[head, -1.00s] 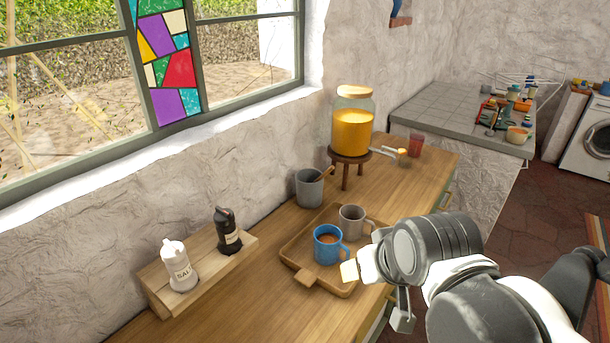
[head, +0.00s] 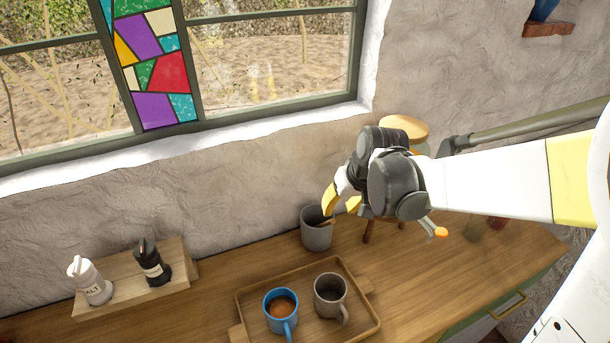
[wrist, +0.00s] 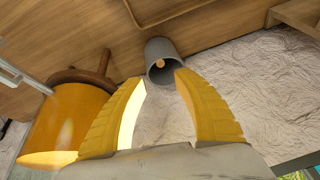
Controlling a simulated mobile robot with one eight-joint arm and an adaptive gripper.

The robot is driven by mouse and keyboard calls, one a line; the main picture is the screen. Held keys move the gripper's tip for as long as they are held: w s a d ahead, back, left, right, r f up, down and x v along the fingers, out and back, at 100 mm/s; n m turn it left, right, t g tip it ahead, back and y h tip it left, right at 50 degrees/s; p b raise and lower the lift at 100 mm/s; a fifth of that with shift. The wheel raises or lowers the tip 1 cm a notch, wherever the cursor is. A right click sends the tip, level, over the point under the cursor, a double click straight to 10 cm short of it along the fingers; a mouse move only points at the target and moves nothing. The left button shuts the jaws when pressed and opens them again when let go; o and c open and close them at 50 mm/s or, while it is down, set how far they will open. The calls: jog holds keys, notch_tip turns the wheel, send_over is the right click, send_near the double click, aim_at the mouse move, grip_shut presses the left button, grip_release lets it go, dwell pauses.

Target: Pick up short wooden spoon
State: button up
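The short wooden spoon (head: 326,222) stands leaning in a grey cup (head: 316,238) at the back of the wooden counter, with only its upper end showing. In the wrist view the spoon's end (wrist: 159,64) shows as a small tan spot inside the mouth of the grey cup (wrist: 164,48). My gripper (head: 341,208) is open, its yellow fingers spread above the cup's rim. In the wrist view the gripper (wrist: 160,79) has nothing between its fingers, and the cup lies ahead of the gap between the tips. The spoon's lower part is hidden in the cup.
A wooden tray (head: 250,297) with a blue mug (head: 279,318) and a grey mug (head: 330,300) sits in front. An orange drink dispenser (wrist: 68,125) on a wooden stand is close beside the cup. Salt (head: 92,283) and pepper (head: 152,264) mills stand left. The rough wall is behind.

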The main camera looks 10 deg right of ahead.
aim_at(327, 223)
jog(key=x, duration=0.1)
jog(key=b+x, duration=0.1)
jog(key=x, duration=0.3)
jog(key=shift+a+f+b, duration=0.1)
jog(key=shift+a+b, duration=0.2)
jog(key=shift+b, duration=0.05)
jog(key=b+x, duration=0.2)
jog(key=x, duration=0.3)
jog(key=shift+w+d+f, duration=0.1)
jog(key=shift+w+f, duration=0.1)
jog(key=shift+f, duration=0.1)
grip_shut()
